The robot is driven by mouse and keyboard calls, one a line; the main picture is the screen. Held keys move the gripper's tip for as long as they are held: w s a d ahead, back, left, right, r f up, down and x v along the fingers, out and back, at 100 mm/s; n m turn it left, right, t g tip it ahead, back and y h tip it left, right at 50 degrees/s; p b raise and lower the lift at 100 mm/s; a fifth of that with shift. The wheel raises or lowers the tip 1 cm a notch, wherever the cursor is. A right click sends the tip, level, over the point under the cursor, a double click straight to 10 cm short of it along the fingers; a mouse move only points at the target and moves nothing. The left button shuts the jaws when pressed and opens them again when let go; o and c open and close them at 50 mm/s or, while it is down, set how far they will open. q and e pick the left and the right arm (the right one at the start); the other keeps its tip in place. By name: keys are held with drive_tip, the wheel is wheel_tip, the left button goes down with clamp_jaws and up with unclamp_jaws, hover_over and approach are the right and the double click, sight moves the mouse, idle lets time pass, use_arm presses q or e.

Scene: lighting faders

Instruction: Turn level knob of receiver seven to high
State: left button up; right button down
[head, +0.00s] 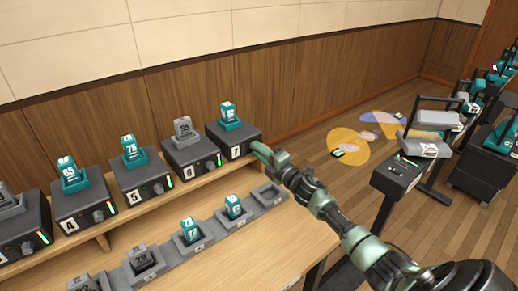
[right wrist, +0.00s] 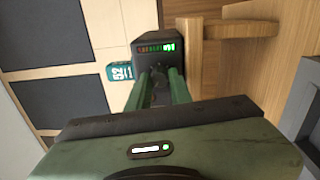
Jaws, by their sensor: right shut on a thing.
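Receiver seven (head: 234,146) is a dark box with a "7" label at the right end of the raised shelf, with a teal handset (head: 230,116) in its top. My right gripper (head: 260,152) is at the right part of its front and hides the knob in the head view. In the right wrist view, the two green fingers (right wrist: 158,86) are shut on the dark level knob (right wrist: 157,72), just below the light bar (right wrist: 156,48) on the receiver's front. My left gripper is out of view.
Receiver six (head: 191,157) stands close to the left, with receiver five (head: 145,181) and others beyond. Below is a row of grey cradles (head: 268,194), some holding handsets. The wood-panelled wall is close behind.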

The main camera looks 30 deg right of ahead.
drive_tip(key=shift+n+g+b, duration=0.35)
drive_tip(key=shift+n+g, duration=0.25)
drive_tip(key=shift+n, duration=17)
drive_tip(key=c, duration=1.3)
unclamp_jaws()
drive_tip(key=shift+r, duration=0.1)
